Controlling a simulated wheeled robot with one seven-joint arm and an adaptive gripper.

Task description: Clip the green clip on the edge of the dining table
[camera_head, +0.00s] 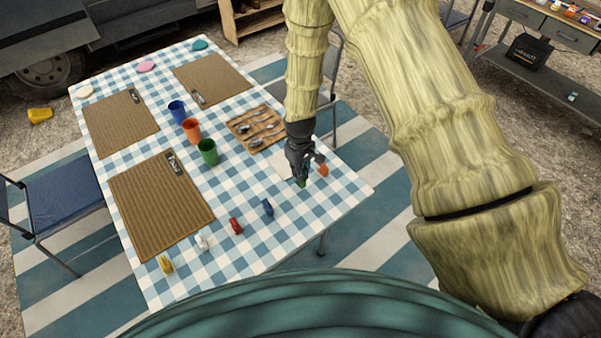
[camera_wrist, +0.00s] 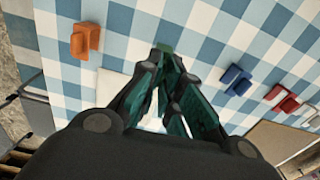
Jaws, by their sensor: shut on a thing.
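The dining table (camera_head: 240,258) has a blue and white checked cloth. My gripper (camera_head: 303,174) is over the right part of the table, pointing down. It is shut on the green clip (camera_head: 302,184). In the wrist view my fingertips (camera_wrist: 165,58) come together at the green clip (camera_wrist: 165,48), which is mostly hidden by them. I cannot tell whether the clip touches the cloth. An orange clip (camera_head: 323,169) stands near the table edge to the right of my gripper; it also shows in the wrist view (camera_wrist: 87,40).
Blue (camera_head: 268,207), red (camera_head: 236,226), white (camera_head: 202,243) and yellow (camera_head: 166,264) clips stand along the near edge. A cutlery tray (camera_head: 233,128), a green cup (camera_head: 208,152) and placemats (camera_head: 160,205) lie behind. A pale flat thing (camera_wrist: 112,84) lies beside my gripper. A blue chair (camera_head: 62,195) stands left.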

